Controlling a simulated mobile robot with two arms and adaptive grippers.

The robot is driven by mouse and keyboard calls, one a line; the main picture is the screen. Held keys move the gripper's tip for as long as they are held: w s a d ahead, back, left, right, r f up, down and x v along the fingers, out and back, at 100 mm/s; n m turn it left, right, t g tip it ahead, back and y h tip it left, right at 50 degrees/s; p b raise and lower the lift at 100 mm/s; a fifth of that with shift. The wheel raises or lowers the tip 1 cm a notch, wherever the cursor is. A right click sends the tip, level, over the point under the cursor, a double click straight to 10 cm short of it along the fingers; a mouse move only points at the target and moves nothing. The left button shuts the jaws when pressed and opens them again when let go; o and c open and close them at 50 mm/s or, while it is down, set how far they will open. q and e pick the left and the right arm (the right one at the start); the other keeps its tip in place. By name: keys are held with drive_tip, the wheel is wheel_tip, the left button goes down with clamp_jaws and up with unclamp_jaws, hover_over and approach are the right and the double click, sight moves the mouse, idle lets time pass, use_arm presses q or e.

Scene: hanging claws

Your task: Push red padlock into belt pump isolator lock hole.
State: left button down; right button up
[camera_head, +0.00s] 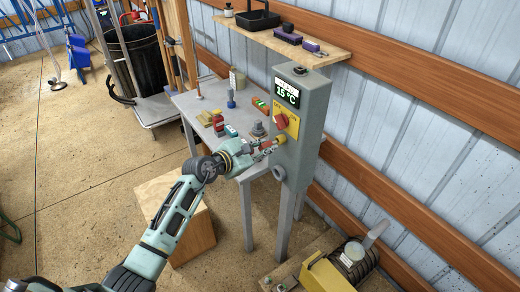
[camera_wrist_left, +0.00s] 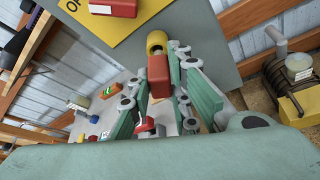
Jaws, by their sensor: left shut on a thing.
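The red padlock (camera_wrist_left: 158,75) is held between the fingers of my left gripper (camera_wrist_left: 163,90), which is shut on it; it also shows small in the head view (camera_head: 266,146). The grey isolator box (camera_head: 314,118) stands upright with a display and a red switch (camera_head: 281,120) on a yellow plate (camera_head: 293,125). A yellow round piece (camera_wrist_left: 156,42) lies between the padlock and the box; it also shows below the yellow plate (camera_head: 281,139). Whether the padlock touches it or sits in a hole is unclear. My left gripper (camera_head: 268,149) is in front of the box. My right gripper is out of view.
A grey table (camera_head: 185,101) behind my left gripper holds several small items, including a blue-handled one (camera_head: 231,99). A wooden shelf (camera_head: 262,37) is above. A wooden block (camera_head: 190,225) stands on the floor below my arm. A yellow machine (camera_head: 325,275) is at lower right.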

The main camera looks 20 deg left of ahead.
use_arm(q)
drive_tip(key=shift+w+d, duration=0.25)
drive_tip(key=shift+w, duration=0.05)
drive_tip(key=shift+w+d, duration=0.1)
drive_tip(key=shift+w+d, duration=0.4)
drive_tip(key=shift+w, duration=0.1)
drive_tip(key=c, duration=1.9)
unclamp_jaws()
drive_tip(key=o, duration=0.4)
drive_tip(key=shift+c, duration=0.2)
